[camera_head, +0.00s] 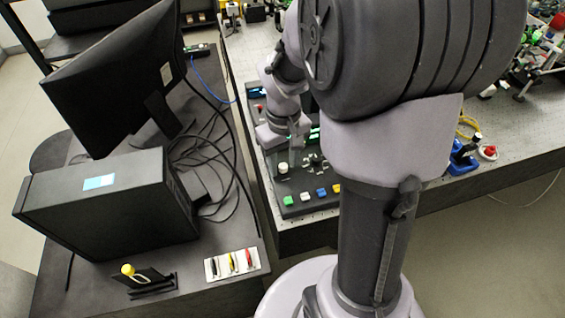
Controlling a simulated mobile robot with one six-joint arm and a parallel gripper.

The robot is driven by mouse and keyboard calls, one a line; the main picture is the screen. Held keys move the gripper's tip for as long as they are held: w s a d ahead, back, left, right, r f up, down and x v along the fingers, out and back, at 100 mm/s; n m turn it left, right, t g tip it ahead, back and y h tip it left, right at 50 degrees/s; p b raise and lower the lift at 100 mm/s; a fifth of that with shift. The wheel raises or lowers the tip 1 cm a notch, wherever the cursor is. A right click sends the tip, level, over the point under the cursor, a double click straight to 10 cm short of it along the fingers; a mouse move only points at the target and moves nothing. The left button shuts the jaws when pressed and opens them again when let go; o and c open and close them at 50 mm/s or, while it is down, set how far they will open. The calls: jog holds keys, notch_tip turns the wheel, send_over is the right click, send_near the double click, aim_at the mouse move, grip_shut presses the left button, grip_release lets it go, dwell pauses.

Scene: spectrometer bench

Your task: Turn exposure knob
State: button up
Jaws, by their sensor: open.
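A dark control panel (323,181) lies on the optical bench, partly hidden behind my arm. A pale-topped round knob (282,168) stands on its left side, and small dark controls (314,159) sit right of it. No label is readable, so I cannot tell which one is the exposure knob. Green, white, blue and yellow buttons line the panel's near edge. My gripper (296,132) hangs over the upper part of the panel, beyond the knob and apart from it. Its fingers are small and partly hidden by my wrist; it looks empty.
A monitor (115,80) and a black computer case (105,205) with loose cables stand on the left desk. The perforated bench (400,195) carries optics at the upper right and a blue device (462,160) near its edge. A gap separates desk and bench.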

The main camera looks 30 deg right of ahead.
grip_shut()
dwell(0.3)
jog(key=m, duration=0.4)
jog(key=shift+m, duration=2.4)
grip_release()
